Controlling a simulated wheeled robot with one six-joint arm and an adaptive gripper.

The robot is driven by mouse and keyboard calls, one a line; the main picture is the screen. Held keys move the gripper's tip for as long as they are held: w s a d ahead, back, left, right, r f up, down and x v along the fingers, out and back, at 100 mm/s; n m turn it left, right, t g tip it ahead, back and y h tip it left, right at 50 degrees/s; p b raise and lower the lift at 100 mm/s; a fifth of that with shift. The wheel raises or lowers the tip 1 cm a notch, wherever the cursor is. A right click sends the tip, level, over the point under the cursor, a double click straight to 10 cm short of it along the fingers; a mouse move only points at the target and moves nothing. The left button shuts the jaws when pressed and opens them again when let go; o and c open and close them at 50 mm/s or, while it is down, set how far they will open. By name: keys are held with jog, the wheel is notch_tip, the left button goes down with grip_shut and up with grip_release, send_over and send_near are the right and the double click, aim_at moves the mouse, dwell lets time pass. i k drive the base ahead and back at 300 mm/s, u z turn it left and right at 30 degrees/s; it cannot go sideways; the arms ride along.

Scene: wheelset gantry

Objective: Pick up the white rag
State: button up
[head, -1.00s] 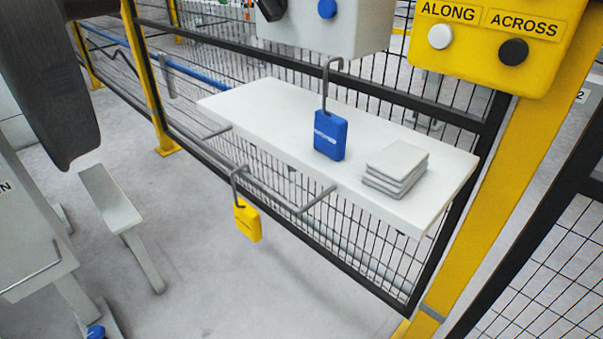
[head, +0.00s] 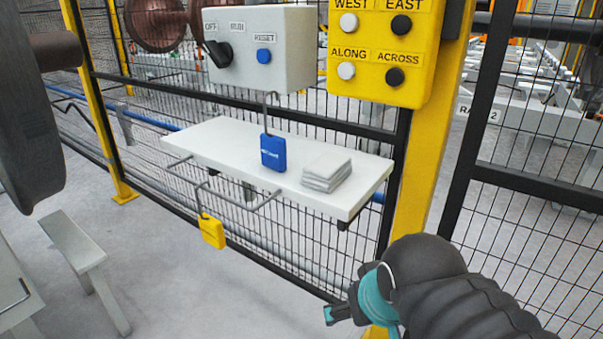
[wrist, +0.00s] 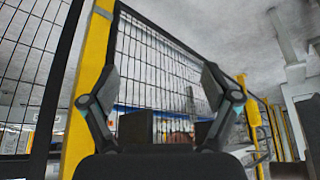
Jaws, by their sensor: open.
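A folded stack of white-grey cloth (head: 327,171), which looks like the white rag, lies on the right part of a white shelf (head: 215,140) in the head view. My gripper (head: 335,316) is at the lower right of the head view, below and to the right of the shelf, well apart from the cloth. In the wrist view my gripper (wrist: 165,105) shows its two fingers spread wide with nothing between them. The cloth is not clearly seen in the wrist view.
A yellow padlock (head: 212,231) hangs from a bar below. A grey switch box (head: 285,75) and yellow button panel (head: 375,82) sit above. A yellow post (head: 425,150) and mesh fence flank the shelf.

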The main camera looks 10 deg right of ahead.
aim_at(323, 175)
jog(key=z, duration=1.6)
jog(key=k, duration=0.45)
jog(key=u, duration=1.3)
